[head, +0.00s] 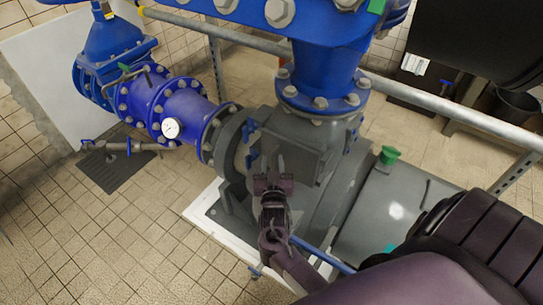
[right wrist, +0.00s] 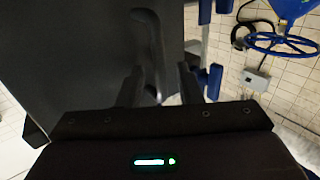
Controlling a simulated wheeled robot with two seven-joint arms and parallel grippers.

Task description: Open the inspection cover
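The inspection cover (head: 289,147) is a flat dark grey plate on the grey pump body, and it looks closed. In the right wrist view the cover (right wrist: 75,50) fills the left side, with a curved grey handle (right wrist: 150,45) on it. My right gripper (head: 273,182) is at the lower part of the cover. In the right wrist view its fingers (right wrist: 160,90) stand apart on either side of the handle's near end, with gaps visible. Blue clamps (head: 251,147) sit beside the cover's left edge. My left gripper is not in view.
Blue flanged pipes (head: 175,105) with a gauge (head: 170,128) stand left of the pump. A metal rail (head: 450,110) runs behind it at the right. A blue handwheel (right wrist: 282,44) shows in the right wrist view. Tiled floor (head: 110,235) at lower left is clear.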

